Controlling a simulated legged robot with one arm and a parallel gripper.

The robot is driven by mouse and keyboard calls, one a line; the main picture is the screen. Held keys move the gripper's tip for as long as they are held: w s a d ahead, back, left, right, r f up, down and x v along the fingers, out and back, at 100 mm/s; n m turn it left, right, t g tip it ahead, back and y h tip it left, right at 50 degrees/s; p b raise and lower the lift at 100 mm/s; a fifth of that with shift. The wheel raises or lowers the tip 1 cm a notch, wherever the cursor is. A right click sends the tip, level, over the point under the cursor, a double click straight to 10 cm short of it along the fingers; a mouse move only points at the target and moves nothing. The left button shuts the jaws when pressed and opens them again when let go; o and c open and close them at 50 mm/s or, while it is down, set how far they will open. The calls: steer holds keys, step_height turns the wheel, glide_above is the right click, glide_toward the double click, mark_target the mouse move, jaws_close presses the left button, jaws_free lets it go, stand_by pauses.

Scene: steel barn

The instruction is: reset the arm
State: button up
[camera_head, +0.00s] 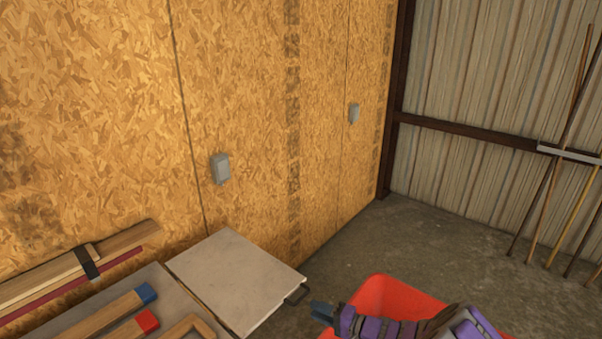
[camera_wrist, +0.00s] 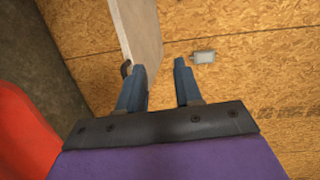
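My gripper (camera_wrist: 160,66) shows in the wrist view with its two blue-grey fingers apart and nothing between them.
A pale flat panel (camera_head: 235,275) carries the handle. Left of it lie wooden pieces with blue (camera_head: 146,293) and red (camera_head: 147,320) ends. Grey boxes (camera_head: 220,169) (camera_head: 354,113) are on the chipboard wall. Poles (camera_head: 545,200) lean at right. Concrete floor (camera_head: 420,230) is clear behind the container.

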steer(key=s+a+r+n+g+y, duration=0.1)
steer(key=s+a+r+n+g, duration=0.45)
steer(key=r, duration=0.45)
steer(key=s+a+r+n+g+y, duration=0.15)
steer(key=s+a+r+g, duration=0.25)
steer(key=s+a+r, duration=0.5)
steer(key=s+r+n+g+h, duration=0.3)
steer(key=s+r, duration=0.2)
steer(key=s, duration=0.2)
steer(key=s+d+h, duration=0.6)
steer(key=s, duration=0.6)
steer(key=s+d+m+t+h, duration=0.1)
steer(key=s+d+h, duration=0.3)
steer(key=d, duration=0.4)
steer(key=s+d+f+m+t+h, duration=0.1)
steer(key=s+d+m+h, duration=0.1)
steer(key=s+d, duration=0.4)
steer(key=shift+s+d+m+h, duration=0.15)
steer(key=shift+d+m+h, duration=0.25)
steer(key=shift+d+h, duration=0.55)
